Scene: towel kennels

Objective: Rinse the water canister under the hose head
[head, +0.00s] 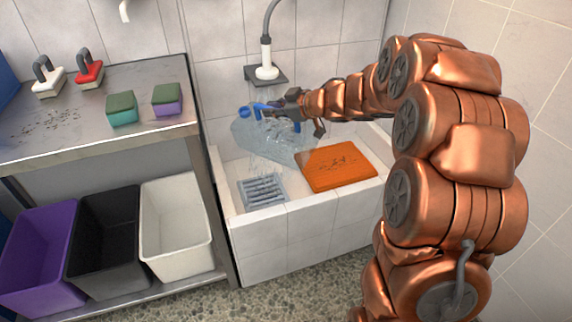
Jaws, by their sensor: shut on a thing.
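The water canister (262,139) is a clear bluish container with a blue cap and handle. It is tilted inside the white tiled basin. My gripper (268,108) is shut on the canister's blue handle at its top. The hose head (266,60) is white and grey, on a grey curved hose, right above the canister and gripper. Thin streaks of water show around the canister. My gripper and wrist hide part of the handle. Whether the canister touches the basin floor, I cannot tell.
An orange board (340,166) with dark specks lies at the basin's right. A grated drain (263,191) is at its front left. A metal table (60,92) on the left bears brushes and sponges (122,108). Purple, black and white bins (175,225) stand below.

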